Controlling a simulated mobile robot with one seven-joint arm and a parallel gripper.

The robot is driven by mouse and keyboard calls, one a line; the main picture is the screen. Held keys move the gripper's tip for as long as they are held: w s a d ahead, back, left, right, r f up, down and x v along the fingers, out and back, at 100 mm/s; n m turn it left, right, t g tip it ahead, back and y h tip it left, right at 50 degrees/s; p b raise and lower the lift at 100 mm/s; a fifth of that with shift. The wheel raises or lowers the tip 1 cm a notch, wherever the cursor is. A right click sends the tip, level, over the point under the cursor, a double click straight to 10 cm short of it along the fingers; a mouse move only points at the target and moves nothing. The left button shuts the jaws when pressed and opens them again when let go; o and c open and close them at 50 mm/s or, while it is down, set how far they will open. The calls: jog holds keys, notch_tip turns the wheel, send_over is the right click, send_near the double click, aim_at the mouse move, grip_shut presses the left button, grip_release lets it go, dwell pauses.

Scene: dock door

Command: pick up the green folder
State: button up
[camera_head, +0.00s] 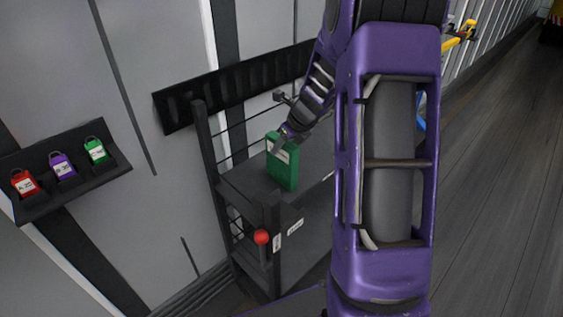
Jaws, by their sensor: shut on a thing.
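The green folder (284,170) stands upright on the top shelf of a dark cart (240,182). My gripper (282,143) reaches down from the upper right and is shut on the folder's upper edge. The fingers are small in this view and partly cover a light patch near the folder's top. I cannot tell whether the folder's bottom touches the shelf or is slightly above it.
A dark wall shelf (92,179) at the left holds red, purple and green padlocks. A dark rail (190,110) runs along the wall behind the cart. A red knob (261,237) sits on the cart's near post. Open floor (500,200) lies at the right.

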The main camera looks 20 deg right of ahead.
grip_shut()
dwell(0.9)
